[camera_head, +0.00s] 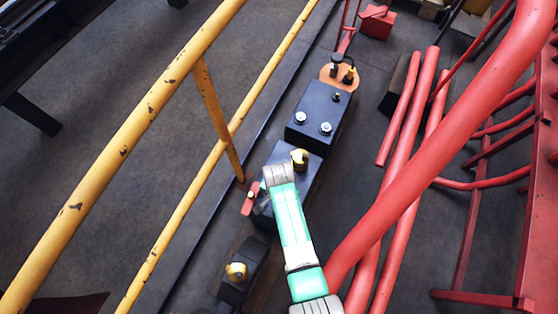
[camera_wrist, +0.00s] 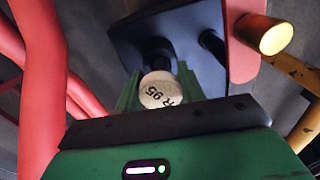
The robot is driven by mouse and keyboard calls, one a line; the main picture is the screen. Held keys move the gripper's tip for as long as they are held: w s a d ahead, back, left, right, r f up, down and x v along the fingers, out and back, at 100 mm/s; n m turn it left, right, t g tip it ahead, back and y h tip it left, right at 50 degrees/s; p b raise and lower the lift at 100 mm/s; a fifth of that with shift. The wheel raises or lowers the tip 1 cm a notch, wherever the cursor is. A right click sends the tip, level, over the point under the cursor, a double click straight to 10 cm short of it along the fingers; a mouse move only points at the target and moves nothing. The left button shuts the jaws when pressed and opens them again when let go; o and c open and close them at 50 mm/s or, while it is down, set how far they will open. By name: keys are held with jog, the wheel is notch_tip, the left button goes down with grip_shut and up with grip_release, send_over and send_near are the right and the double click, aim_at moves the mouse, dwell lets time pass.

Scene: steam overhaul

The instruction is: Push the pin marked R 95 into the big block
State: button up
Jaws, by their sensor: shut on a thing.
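The pin marked R 95 (camera_wrist: 160,90) shows its pale round end, with the lettering tilted, in the wrist view. My gripper (camera_wrist: 159,84) is shut on this pin, with a green finger on either side. A dark block (camera_wrist: 190,25) lies right beyond the pin, with a black round part behind the pin head. I cannot tell how deep the pin sits or whether it is in a hole. In the head view my arm reaches over a dark block (camera_head: 312,163), and my fingers and the pin are hidden there.
A red plate (camera_wrist: 240,55) with a yellow-ended pin (camera_wrist: 276,38) is beside the block in the wrist view. In the head view, another dark block (camera_head: 318,108) with silver pins stands beyond. Yellow rails (camera_head: 120,150) run on the left and red pipes (camera_head: 420,150) on the right.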

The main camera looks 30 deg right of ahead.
jog(key=shift+f+b, duration=0.55)
jog(key=shift+f, duration=0.4)
jog(key=o, duration=0.9)
jog(key=shift+s, duration=0.1)
jog(key=o, duration=0.3)
jog(key=shift+s+f, duration=0.1)
jog(key=shift+s, duration=0.05)
jog(key=shift+o, duration=0.2)
jog(key=shift+s+d, duration=0.1)
jog(key=shift+s, duration=0.05)
jog(key=shift+f, duration=0.25)
jog(key=r+p, duration=0.2)
jog(key=r, duration=0.2)
jog(key=r+p, duration=0.3)
jog(key=r, duration=0.1)
jog(key=shift+w+r, duration=0.2)
jog(key=shift+r, duration=0.15)
